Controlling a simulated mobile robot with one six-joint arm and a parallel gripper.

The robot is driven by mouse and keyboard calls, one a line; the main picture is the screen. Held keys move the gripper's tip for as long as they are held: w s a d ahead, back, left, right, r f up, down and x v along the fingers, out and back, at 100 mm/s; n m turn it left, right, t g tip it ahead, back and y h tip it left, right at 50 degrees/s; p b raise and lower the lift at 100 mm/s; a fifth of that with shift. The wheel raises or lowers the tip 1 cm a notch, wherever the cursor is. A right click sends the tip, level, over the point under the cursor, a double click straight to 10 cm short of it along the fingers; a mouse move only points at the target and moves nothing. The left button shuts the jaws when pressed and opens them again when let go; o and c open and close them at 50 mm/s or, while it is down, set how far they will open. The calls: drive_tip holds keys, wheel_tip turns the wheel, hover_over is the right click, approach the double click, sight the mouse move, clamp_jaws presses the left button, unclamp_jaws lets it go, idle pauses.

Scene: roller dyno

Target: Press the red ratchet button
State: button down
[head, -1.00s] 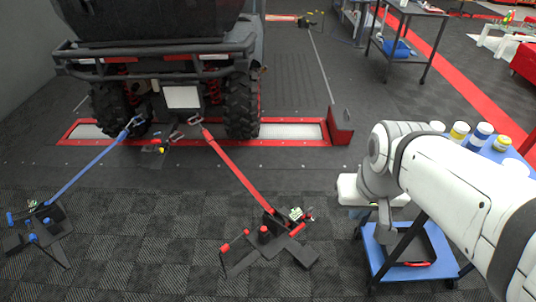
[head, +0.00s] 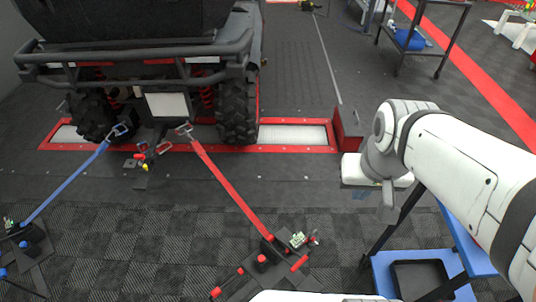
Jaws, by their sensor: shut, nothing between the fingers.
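The red ratchet (head: 282,250) stands on the dark tiled floor at the bottom centre of the head view, at the lower end of the red strap (head: 232,190). A small red cylindrical button (head: 262,259) stands up on its dark plate, with other red parts around it. My gripper (head: 388,212) hangs from the white arm at right centre, shut and empty, its fingers partly hard to make out. In the picture it is up and to the right of the red ratchet, clearly apart from it.
A blue strap (head: 68,182) runs to a blue ratchet (head: 30,240) at lower left. The vehicle (head: 140,60) stands on the red-framed rollers behind. A blue-shelved cart (head: 455,275) stands below my arm. A red box (head: 347,130) is beside the rollers. Tiled floor between the ratchets is free.

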drive_tip(key=shift+w, duration=0.15)
drive_tip(key=w+a+f+n+b, duration=0.3)
drive_tip(key=w+f+b, duration=0.25)
drive_tip(key=f, duration=0.45)
drive_tip(key=w+a+f+n+h+b, duration=0.1)
drive_tip(key=w+a+f+n+b, duration=0.25)
drive_tip(key=w+f, duration=0.55)
drive_tip(key=w+a+f+n+b, duration=0.3)
drive_tip(key=w+f+b, duration=0.2)
drive_tip(key=f, duration=0.7)
drive_tip(key=s+a+f+n+b, duration=0.1)
drive_tip(key=a+f+n+b, duration=0.2)
drive_tip(key=f, duration=1)
drive_tip(key=a+f+n+g+b, duration=0.1)
drive_tip(key=a+f+n+b, duration=0.2)
drive_tip(key=f, duration=1.1)
drive_tip(key=s+a+f+n+b, duration=0.1)
drive_tip(key=a+f+n+b, duration=0.2)
drive_tip(key=f, duration=1)
drive_tip(key=a+b, duration=0.2)
drive_tip(key=a, duration=0.2)
drive_tip(key=shift+s+a+f+g+y, duration=0.3)
drive_tip(key=shift+a+f+y, duration=0.05)
drive_tip(key=shift+a+y, duration=0.05)
drive_tip(key=shift+b, duration=0.3)
